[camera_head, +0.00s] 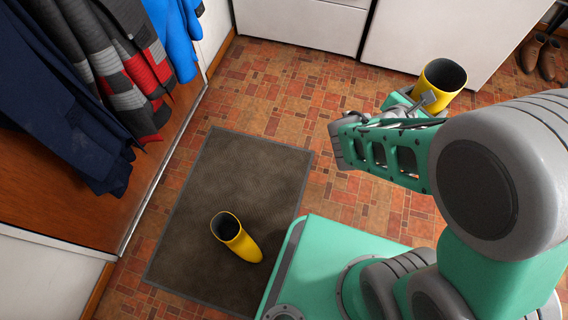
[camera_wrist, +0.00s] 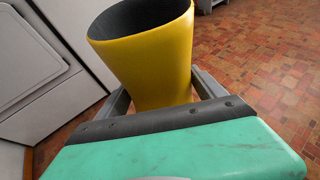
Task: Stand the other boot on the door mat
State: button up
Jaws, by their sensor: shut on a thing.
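One yellow boot (camera_head: 238,239) stands upright on the dark brown door mat (camera_head: 225,165), toward its near end. The other yellow boot (camera_head: 444,80) is at the upper right of the head view, away from the mat. My gripper (camera_head: 423,101) is shut on this boot. In the wrist view the held boot (camera_wrist: 150,50) rises between the two fingers (camera_wrist: 163,100), with its dark opening up and slightly tilted. Its foot is hidden behind my gripper, so I cannot tell whether it touches the floor.
White cabinets (camera_head: 430,35) line the back. Brown shoes (camera_head: 540,55) stand at the far right. Coats (camera_head: 85,80) hang over the wooden door side at left. The mat's far part is bare, and the tiled floor (camera_head: 290,85) between mat and cabinets is clear.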

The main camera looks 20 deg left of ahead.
aim_at(229, 279)
jog(key=i, duration=1.5)
jog(key=z, duration=5.7)
jog(key=i, duration=1)
